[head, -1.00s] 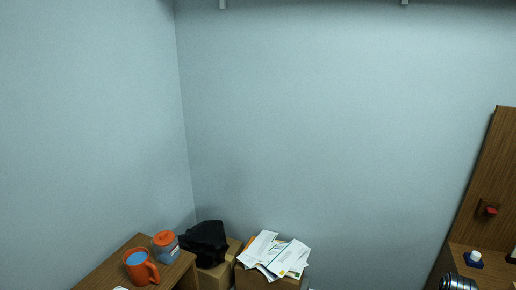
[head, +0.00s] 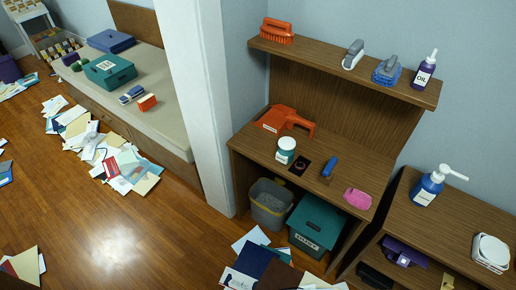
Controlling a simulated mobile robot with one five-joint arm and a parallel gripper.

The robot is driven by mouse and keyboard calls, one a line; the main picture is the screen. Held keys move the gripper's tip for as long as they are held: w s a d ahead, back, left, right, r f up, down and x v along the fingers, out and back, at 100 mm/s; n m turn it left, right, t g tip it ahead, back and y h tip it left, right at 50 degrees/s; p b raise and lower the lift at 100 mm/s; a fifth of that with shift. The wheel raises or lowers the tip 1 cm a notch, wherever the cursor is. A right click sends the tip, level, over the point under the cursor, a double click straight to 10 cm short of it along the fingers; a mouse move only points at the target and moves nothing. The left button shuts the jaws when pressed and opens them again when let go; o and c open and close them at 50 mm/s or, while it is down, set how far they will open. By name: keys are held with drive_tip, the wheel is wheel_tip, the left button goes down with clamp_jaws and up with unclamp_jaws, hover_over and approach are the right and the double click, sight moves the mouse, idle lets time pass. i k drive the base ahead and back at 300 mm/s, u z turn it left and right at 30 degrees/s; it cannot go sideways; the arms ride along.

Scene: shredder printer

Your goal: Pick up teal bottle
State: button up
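No plainly teal bottle stands out. A blue pump bottle (head: 427,189) with a white pump stands upright on the wooden cabinet (head: 448,220) at the right. A small white and teal jar (head: 286,151) stands on the wooden desk (head: 255,147) in the middle. A dark purple bottle (head: 425,71) with a white label reading OIL stands at the right end of the upper shelf (head: 330,60). My gripper is not in view.
An orange tool (head: 284,119), a blue-handled tool (head: 329,166) and a pink object (head: 357,198) lie on the desk. A grey bin (head: 270,203) and teal box (head: 316,222) stand below. Papers (head: 120,165) litter the floor. Bare floor (head: 120,240) shows at the lower left.

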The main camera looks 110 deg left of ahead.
sight(285, 154)
drive_tip(key=u, duration=3.35)
drive_tip(key=k, duration=0.55)
drive_tip(key=u, duration=1.4)
drive_tip(key=i, duration=1.65)
drive_tip(key=z, duration=0.05)
